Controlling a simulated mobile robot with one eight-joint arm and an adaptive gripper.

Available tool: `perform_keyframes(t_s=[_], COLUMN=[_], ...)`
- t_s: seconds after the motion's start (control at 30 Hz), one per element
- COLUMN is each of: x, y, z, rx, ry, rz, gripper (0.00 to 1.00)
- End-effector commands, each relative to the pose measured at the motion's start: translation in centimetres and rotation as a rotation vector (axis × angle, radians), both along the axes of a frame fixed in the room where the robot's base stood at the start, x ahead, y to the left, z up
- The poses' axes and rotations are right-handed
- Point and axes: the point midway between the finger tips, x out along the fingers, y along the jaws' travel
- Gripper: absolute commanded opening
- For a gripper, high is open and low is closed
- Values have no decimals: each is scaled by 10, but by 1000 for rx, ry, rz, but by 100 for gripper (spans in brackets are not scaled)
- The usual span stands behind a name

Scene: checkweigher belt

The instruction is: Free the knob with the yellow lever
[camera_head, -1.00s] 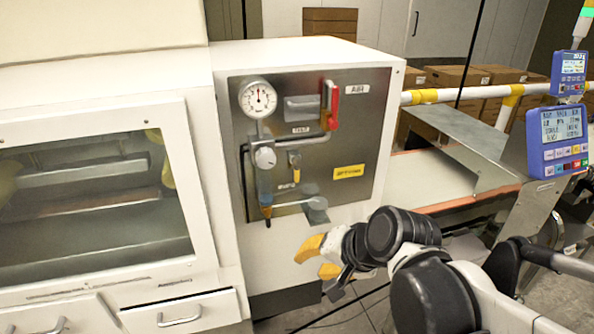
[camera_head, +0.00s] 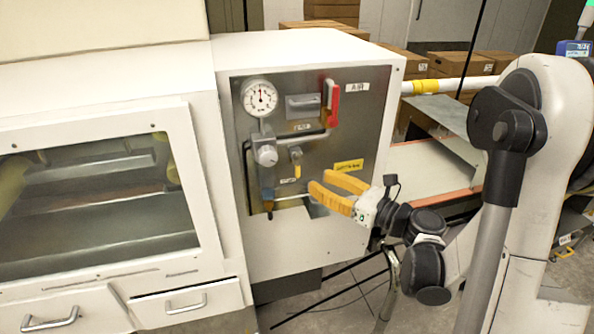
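The steel air panel (camera_head: 350,130) is on the front of a white cabinet. A pale round knob (camera_head: 265,155) sits below the pressure gauge (camera_head: 259,97). Just right of the knob, a small valve has a yellow lever (camera_head: 297,171) that hangs down. My gripper (camera_head: 319,180) has two yellow-orange fingers pointing left toward the panel, with a gap between their tips. It is open and empty, a little below and right of the yellow lever, apparently clear of it. My fingers hide part of the panel's lower right and the grey bracket there.
A clear bowl with a dark orange-tipped end (camera_head: 268,198) hangs under the knob. A conveyor belt (camera_head: 425,165) lies to the right. A glass-fronted cabinet (camera_head: 100,195) stands left.

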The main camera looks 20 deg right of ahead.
Motion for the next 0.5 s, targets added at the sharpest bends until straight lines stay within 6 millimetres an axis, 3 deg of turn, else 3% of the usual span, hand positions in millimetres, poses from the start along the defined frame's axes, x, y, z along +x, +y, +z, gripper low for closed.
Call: perform_keyframes(t_s=[0.3,0.5], x=[50,63], y=[34,42], z=[-2,-1], rx=[-2,-4], ry=[0,0], rz=[2,0], gripper=[34,34])
